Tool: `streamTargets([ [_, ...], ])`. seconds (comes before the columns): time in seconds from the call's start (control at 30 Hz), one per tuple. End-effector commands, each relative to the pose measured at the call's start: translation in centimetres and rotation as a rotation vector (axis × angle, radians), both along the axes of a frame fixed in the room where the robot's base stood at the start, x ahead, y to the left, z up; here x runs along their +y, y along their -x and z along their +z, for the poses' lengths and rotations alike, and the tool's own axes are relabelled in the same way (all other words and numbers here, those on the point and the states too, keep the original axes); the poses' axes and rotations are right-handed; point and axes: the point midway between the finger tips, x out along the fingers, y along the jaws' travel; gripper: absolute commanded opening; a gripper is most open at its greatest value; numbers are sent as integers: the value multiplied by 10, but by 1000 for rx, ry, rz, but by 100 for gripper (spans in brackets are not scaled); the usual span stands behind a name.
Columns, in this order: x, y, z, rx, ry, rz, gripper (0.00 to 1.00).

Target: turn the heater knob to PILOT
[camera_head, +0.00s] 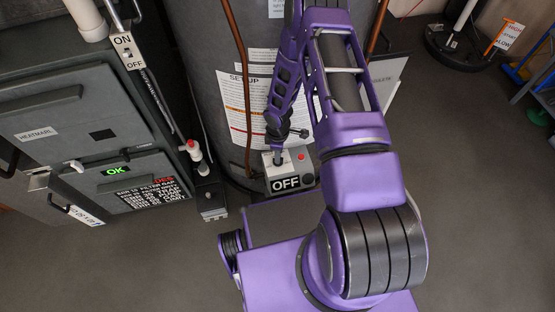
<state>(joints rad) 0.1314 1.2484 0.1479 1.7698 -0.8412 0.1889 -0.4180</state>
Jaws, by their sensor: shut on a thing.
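The heater is a tall grey cylinder (205,60) with paper instruction sheets on its front. At its foot is a grey control box (308,177) with a red button (301,156) and a large label reading OFF (286,183). My gripper (278,150) reaches down to the top of this box, at the left of the red button. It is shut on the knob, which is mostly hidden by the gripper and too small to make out. I cannot read the knob's pointer or see a PILOT mark.
A grey furnace cabinet (60,130) with a green OK display (115,171) stands on the left. Copper pipes (240,70) run along the heater.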

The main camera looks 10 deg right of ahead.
Motion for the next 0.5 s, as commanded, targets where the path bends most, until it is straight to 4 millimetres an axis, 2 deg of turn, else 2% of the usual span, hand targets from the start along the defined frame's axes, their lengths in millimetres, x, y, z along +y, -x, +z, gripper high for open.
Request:
streamTargets([
  [0.17, 0, 0, 0, 0, -1, -6, 0],
  [0.4, 0, 0, 0, -1, 1, -319, 0],
  [0.5, 0, 0, 0, -1, 0, -392, 0],
])
